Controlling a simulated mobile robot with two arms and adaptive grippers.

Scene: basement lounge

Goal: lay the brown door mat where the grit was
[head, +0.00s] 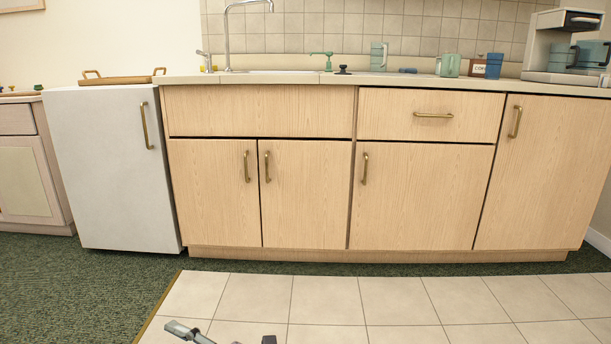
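No brown door mat shows in the head view. No grit shows on the visible part of the pale tiled floor (325,298). Grey and dark parts of what looks like my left gripper (222,336) poke in at the bottom edge, left of the middle, over the tiles. Most of it is cut off by the frame, so I cannot tell whether it is open or holds anything. My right gripper is not in view.
Wooden base cabinets (310,190) and a white fridge (112,168) line the wall ahead. The counter (300,79) holds a tap, mugs, a coffee machine (560,50) and small items. A wooden tray (115,80) sits on the fridge. Green carpet (75,285) lies left of the clear tiles.

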